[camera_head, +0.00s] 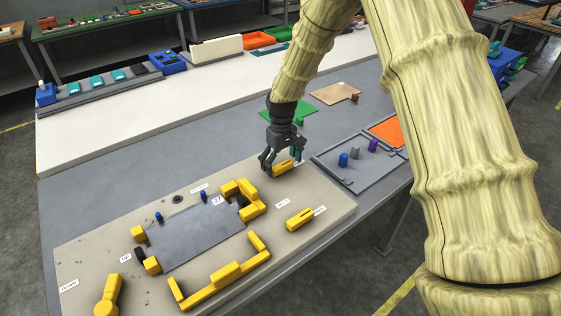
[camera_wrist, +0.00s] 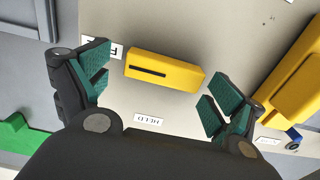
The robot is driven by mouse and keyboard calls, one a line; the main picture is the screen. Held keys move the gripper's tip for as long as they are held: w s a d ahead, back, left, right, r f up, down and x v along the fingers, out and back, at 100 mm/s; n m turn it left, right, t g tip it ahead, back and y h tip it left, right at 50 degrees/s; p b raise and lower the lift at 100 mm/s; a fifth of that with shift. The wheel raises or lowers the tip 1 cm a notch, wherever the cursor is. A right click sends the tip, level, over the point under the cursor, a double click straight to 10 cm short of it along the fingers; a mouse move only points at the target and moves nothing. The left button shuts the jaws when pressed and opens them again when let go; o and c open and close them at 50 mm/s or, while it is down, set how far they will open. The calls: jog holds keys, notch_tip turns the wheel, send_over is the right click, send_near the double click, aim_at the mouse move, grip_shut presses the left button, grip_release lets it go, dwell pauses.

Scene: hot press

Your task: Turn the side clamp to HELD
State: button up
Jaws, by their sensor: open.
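A yellow block-shaped handle with a black slot (camera_wrist: 164,69), apparently the side clamp, sits on the beige board between my gripper's fingers (camera_wrist: 158,90) in the wrist view. Its slotted end points left at a label partly covered by my left finger, with an F showing. The HELD label (camera_wrist: 149,119) lies below the handle. My gripper is open, one finger off each end of the handle, with gaps visible at both ends. In the head view my gripper (camera_head: 282,158) is low over the handle (camera_head: 281,169), which it partly hides.
A second slotted yellow handle (camera_head: 300,218) stands nearer on the board (camera_head: 325,200). Yellow brackets (camera_head: 243,198) surround a grey plate (camera_head: 195,235) at left. A grey tray (camera_head: 340,181) with blue, grey and purple pieces lies just right of my gripper.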

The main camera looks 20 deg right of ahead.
jog(key=shift+s+r, duration=0.6)
jog(key=shift+s, duration=0.2)
jog(key=shift+s+r, duration=0.1)
jog(key=shift+s, duration=0.05)
jog(key=shift+c, duration=0.9)
jog(key=shift+w+f, duration=0.65)
jog(key=shift+w, duration=0.05)
jog(key=c, duration=0.6)
jog(key=shift+w, duration=0.1)
jog(key=shift+c, duration=1.2)
jog(key=shift+r, duration=0.15)
